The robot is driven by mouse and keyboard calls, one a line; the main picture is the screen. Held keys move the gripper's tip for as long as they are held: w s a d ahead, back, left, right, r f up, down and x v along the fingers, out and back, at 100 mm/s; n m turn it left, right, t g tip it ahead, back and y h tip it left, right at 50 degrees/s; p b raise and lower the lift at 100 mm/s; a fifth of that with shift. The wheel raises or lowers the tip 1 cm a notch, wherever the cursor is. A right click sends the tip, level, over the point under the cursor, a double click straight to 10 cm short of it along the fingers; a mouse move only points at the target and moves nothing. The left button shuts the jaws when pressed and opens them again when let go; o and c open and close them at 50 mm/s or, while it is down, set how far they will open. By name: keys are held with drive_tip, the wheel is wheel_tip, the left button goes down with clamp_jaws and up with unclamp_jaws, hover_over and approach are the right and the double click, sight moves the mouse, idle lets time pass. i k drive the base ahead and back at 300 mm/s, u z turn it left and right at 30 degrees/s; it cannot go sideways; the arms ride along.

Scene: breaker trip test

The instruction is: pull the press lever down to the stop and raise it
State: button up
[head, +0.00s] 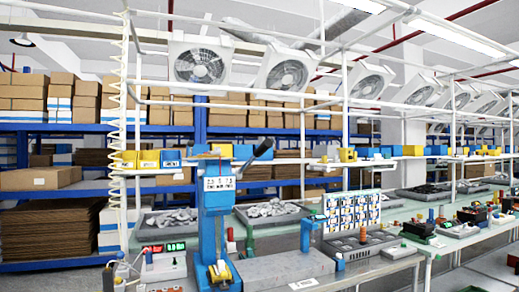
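A blue press (208,232) stands upright at the front of the workbench, a little left of the picture's middle. Its head carries a white label plate with dark markings. The press lever (247,160) slants up and to the right from the head and ends in a thick black handle (264,148). The lever is raised, and nothing touches the handle. The foot of the press has a small yellow part (220,271). My gripper does not show in this view.
A grey slab (285,267) lies right of the press. A box with red and green displays (165,248) stands to the left. Grey trays of metal parts (166,222) lie behind. A board of white modules (352,211) stands to the right. Yellow and blue bins (146,159) line a shelf behind.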

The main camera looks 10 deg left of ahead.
sight(266, 145)
drive_tip(key=i, duration=0.95)
